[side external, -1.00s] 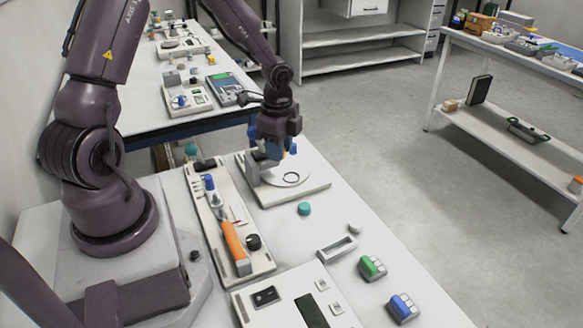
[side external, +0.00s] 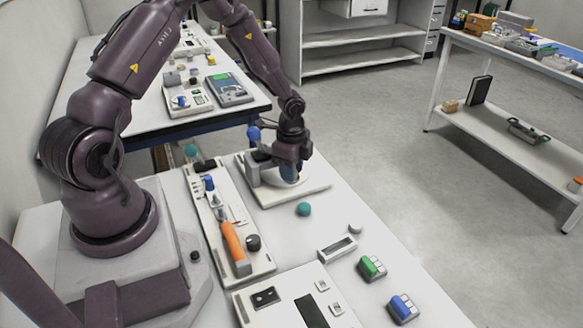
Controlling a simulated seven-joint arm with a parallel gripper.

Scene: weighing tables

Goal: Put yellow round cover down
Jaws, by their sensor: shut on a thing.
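My gripper (side external: 290,178) points down low over a white plate device (side external: 313,188) at the far end of the near table. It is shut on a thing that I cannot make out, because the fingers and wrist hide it. No yellow round cover shows clearly in the side external view. A raised grey-white block (side external: 253,172) stands at the left of the plate, beside my gripper. I cannot tell whether the held thing touches the plate.
A teal round piece (side external: 304,209) lies in front of the plate. A long tray (side external: 262,271) with an orange-handled tool (side external: 235,243) lies to the left. Green (side external: 373,267) and blue (side external: 402,306) blocks stand nearer. Table space around the teal piece is clear.

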